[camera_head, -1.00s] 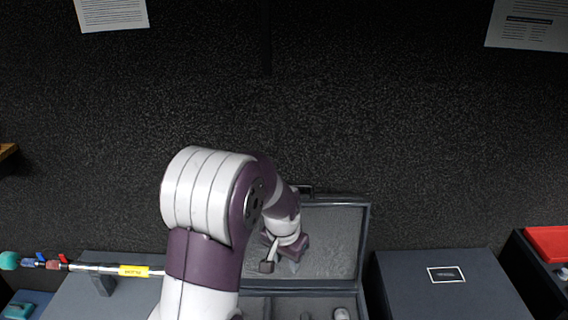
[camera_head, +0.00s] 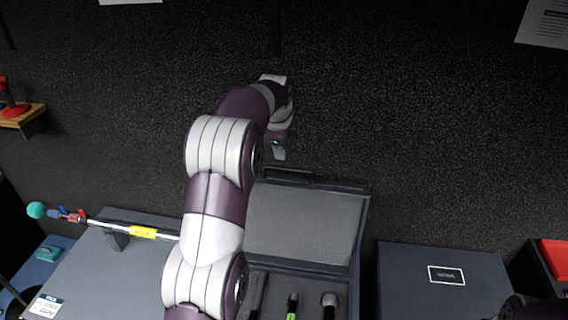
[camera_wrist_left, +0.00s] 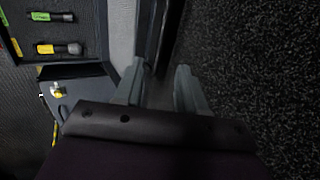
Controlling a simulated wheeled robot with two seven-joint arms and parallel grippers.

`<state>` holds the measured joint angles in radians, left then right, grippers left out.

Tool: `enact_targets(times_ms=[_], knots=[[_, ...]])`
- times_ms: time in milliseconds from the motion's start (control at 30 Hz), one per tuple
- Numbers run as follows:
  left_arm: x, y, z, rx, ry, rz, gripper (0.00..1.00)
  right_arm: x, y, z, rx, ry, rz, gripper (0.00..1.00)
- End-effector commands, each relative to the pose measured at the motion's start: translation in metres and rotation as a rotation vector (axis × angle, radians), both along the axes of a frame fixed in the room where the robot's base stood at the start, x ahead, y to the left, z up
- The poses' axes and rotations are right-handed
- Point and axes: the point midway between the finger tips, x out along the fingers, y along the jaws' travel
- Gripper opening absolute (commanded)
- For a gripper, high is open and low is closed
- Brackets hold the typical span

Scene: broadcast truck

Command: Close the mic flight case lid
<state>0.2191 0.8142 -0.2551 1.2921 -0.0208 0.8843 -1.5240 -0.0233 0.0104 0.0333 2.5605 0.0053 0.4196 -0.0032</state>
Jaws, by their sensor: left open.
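The mic flight case stands open at the lower middle of the head view, its base (camera_head: 300,267) holding several microphones in dark foam. Its grey-lined lid (camera_head: 303,222) is raised and leans back toward the dark wall, with a handle (camera_head: 290,176) on its top edge. My left gripper (camera_head: 279,154) is open and empty, just above the lid's top edge near the handle. In the left wrist view the two fingers (camera_wrist_left: 160,88) are apart, and the lid (camera_wrist_left: 122,30) runs up beside them. I cannot tell whether they touch it.
A boom pole (camera_head: 110,228) with a yellow tag lies across a grey surface at left. A wall shelf (camera_head: 22,116) is at far left. The dark wall is close behind the lid.

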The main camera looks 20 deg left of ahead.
Motion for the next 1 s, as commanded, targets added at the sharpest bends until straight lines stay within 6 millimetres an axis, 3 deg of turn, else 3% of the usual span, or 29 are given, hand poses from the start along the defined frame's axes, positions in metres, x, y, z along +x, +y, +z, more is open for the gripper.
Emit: enact_targets(times_ms=[300, 533, 933, 967, 1000], knots=[[0.024, 0.006, -0.055, -0.002, 0.005, 0.002, 0.40, 0.000, 0.000, 0.041, 0.000, -0.001, 0.000, 0.43], [0.039, 0.010, -0.090, -0.002, 0.003, 0.002, 0.40, 0.000, 0.000, 0.059, 0.000, 0.000, 0.000, 0.43], [0.043, 0.010, -0.104, -0.001, 0.001, 0.003, 0.40, 0.000, 0.000, 0.062, 0.000, 0.000, 0.000, 0.43], [0.043, 0.010, -0.104, -0.001, 0.001, 0.003, 0.37, 0.000, 0.000, 0.062, 0.000, 0.000, 0.000, 0.43], [0.043, 0.010, -0.104, -0.001, 0.001, 0.003, 0.24, 0.000, 0.000, 0.062, 0.000, 0.000, 0.000, 0.43]])
